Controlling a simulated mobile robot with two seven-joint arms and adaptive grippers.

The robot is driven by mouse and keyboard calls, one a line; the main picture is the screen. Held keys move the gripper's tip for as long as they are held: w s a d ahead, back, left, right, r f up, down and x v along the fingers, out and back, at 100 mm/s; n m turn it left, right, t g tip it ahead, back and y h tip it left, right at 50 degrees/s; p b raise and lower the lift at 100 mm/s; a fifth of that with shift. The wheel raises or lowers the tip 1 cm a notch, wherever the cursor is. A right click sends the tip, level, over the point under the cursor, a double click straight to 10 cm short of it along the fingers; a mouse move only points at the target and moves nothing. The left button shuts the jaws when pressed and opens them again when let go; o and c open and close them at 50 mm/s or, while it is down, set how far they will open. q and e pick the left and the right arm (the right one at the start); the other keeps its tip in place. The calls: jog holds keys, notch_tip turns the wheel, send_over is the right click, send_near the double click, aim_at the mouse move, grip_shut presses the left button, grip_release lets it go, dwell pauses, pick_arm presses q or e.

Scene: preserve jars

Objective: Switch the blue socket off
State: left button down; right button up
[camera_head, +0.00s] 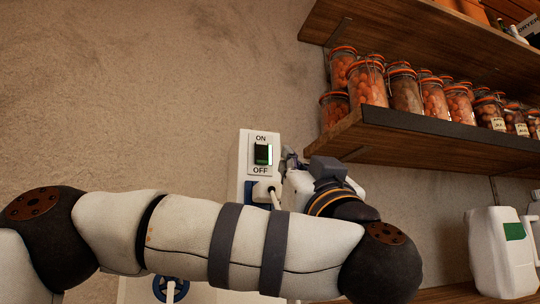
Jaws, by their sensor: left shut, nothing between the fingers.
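A white switch box (244,150) is fixed upright to the wall, with "ON" printed above and "OFF" below a dark, green-tinted rocker switch (263,154). My left arm crosses the picture from the left and bends back toward the wall. My left gripper (289,158) is shut and empty, close to the right side of the switch; I cannot tell whether it touches. My right gripper is out of view.
A wooden shelf (430,140) with several orange-lidded jars (368,84) juts out just above and right of my left wrist. A white jug (500,250) stands at the lower right. A blue round part (171,289) shows below my arm. The wall left of the box is bare.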

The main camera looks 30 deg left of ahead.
pick_arm(q)
send_near(264, 146)
notch_tip(264, 146, up, 3)
jog(key=shift+w+a+f, duration=0.15)
jog(key=shift+w+a, duration=0.85)
jog(key=shift+a, duration=0.15)
jog(key=shift+w+a, duration=0.25)
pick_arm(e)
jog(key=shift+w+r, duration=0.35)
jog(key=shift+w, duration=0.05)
